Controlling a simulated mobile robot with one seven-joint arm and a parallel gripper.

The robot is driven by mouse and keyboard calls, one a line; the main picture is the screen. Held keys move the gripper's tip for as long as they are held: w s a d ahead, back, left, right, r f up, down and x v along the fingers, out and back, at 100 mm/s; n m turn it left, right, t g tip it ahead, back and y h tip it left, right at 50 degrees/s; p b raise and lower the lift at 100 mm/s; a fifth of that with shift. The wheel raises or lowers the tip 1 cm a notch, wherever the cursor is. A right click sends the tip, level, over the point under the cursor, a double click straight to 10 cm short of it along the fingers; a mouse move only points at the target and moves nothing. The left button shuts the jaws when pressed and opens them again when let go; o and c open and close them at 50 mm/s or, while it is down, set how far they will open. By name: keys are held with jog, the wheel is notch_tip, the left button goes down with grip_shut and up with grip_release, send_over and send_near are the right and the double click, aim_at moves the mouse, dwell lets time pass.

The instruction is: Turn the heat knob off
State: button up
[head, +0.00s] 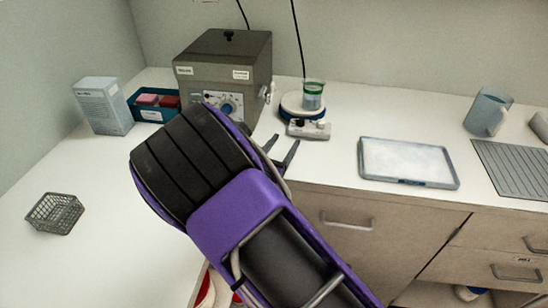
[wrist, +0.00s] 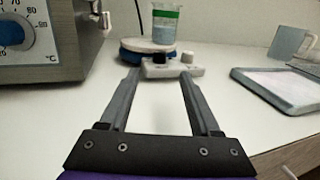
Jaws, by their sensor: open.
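A small hotplate stirrer (head: 308,131) stands on the counter with a round plate and a light front panel. In the wrist view its panel (wrist: 172,70) carries a dark knob (wrist: 160,58) on the left and a pale knob (wrist: 187,57) on the right. I cannot read which is the heat knob, or their settings. A beaker of liquid (wrist: 165,24) stands on the plate (wrist: 135,46). My gripper (head: 284,143) is open and empty in front of the panel. In the wrist view its fingers (wrist: 158,75) point at the panel, apart from the knobs.
A grey box-shaped appliance (head: 222,58) with a blue temperature dial (wrist: 10,33) stands left of the hotplate. A shallow tray (head: 405,180) and a mug (head: 487,112) are to the right. A white carton (head: 103,106) and wire basket (head: 55,213) are at left.

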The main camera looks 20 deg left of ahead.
jog(key=s, duration=0.6)
jog(key=shift+s, duration=0.2)
